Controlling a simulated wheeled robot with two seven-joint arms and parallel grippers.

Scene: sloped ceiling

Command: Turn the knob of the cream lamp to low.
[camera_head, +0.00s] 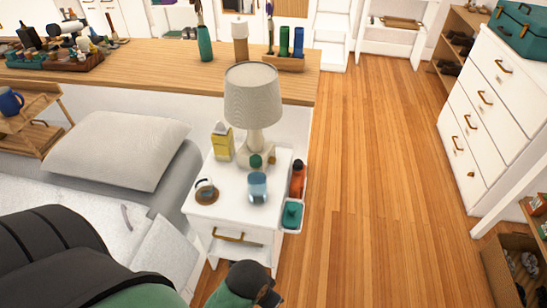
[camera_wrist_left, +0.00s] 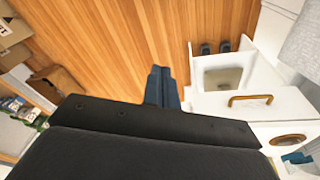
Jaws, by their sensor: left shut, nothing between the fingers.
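The cream lamp (camera_head: 252,97) stands upright at the back of the white nightstand (camera_head: 226,212), with a pale shade and a light base. A round green knob (camera_head: 255,161) shows on the front of its base. My left gripper (camera_wrist_left: 161,72) is shut and empty in the left wrist view, pointing at the floor beside the nightstand front, apart from the lamp. The nightstand (camera_wrist_left: 283,107) is at the right there, with its brass handle. The lamp does not show clearly in that view. The fingers do not show in the head view, and my right gripper is not in view.
A blue glass (camera_head: 257,186) stands in front of the knob. A small round clock (camera_head: 205,191) and a yellow carton (camera_head: 222,142) share the top. A side holder has a teal item (camera_head: 292,214) and an orange bottle (camera_head: 298,179). The wooden floor (camera_head: 365,190) is clear.

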